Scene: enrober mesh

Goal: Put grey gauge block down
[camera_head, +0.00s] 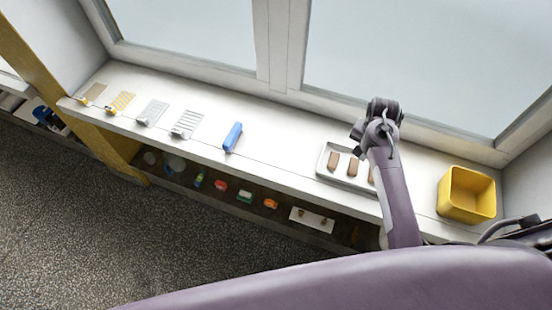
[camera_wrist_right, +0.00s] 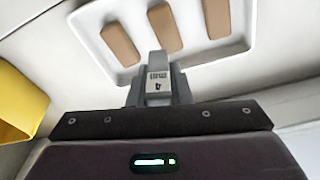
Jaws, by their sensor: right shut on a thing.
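The grey gauge block (camera_wrist_right: 157,70) is between the fingers of my right gripper (camera_wrist_right: 157,92) in the right wrist view, with small dark marks on its face. The gripper is shut on it. The block appears in front of the edge of a pale tray (camera_wrist_right: 88,52) holding brown bars; I cannot tell whether it touches anything below. In the head view my right arm reaches over the tray (camera_head: 322,163) and hides its right part. I cannot make out the block there. My left gripper is not in view.
A yellow bin (camera_head: 467,194) stands right of the tray. A blue-handled tool (camera_head: 232,137) and several mesh-like pieces (camera_head: 187,123) lie to the left on the white counter (camera_head: 280,130). Counter between the blue tool and the tray is clear. Small items sit on a lower shelf.

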